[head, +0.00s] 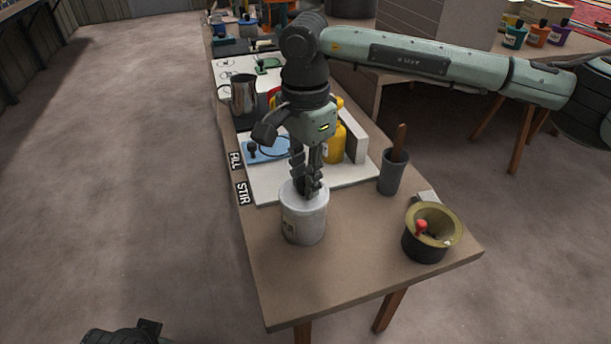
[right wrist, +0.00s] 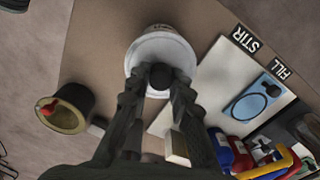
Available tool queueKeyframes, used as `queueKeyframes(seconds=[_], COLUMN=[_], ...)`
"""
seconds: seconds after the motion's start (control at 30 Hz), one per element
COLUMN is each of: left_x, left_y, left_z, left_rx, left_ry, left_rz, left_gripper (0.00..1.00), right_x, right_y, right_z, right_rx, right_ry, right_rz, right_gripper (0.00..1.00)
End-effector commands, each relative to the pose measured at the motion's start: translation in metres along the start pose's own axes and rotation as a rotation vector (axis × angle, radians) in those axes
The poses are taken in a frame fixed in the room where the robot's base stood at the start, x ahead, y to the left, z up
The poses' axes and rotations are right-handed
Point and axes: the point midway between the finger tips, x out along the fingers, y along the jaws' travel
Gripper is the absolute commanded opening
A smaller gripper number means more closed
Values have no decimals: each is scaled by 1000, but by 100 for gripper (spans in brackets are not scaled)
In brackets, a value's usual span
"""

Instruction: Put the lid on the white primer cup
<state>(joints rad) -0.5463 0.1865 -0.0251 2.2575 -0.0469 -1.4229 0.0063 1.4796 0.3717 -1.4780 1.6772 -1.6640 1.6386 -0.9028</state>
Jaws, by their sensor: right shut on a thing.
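The white primer cup (head: 304,222) stands upright near the front left of the bench. My right gripper (head: 307,190) points straight down over it, shut on the dark knob of the pale lid (head: 290,193). In the right wrist view, the fingertips (right wrist: 160,82) hold the knob, and the round white lid (right wrist: 143,57) covers the cup's mouth. A bit of the cup's side (right wrist: 160,28) shows beyond the lid. The lid lies level on or just over the rim; I cannot tell whether it is fully seated. My left gripper's fingers do not show.
A brass-rimmed dark pot (head: 427,247) and a grey holder with a wooden handle (head: 392,178) stand to the right. Behind are a white board (head: 270,190), blue tray (head: 262,152), yellow bottle (head: 334,145) and metal pitcher (head: 243,100). The bench front (head: 345,275) is bare.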

Motion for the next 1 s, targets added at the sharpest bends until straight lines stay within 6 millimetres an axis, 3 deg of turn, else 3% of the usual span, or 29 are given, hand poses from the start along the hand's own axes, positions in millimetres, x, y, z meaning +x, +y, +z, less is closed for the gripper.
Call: queueKeyframes(seconds=[1.0], left_x=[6], left_y=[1], left_z=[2], left_rx=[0], left_ry=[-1], left_rz=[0], left_gripper=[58], right_x=[0], right_y=[0], right_z=[1], right_rx=[-1], right_ry=[0], right_rz=[0], right_gripper=[0])
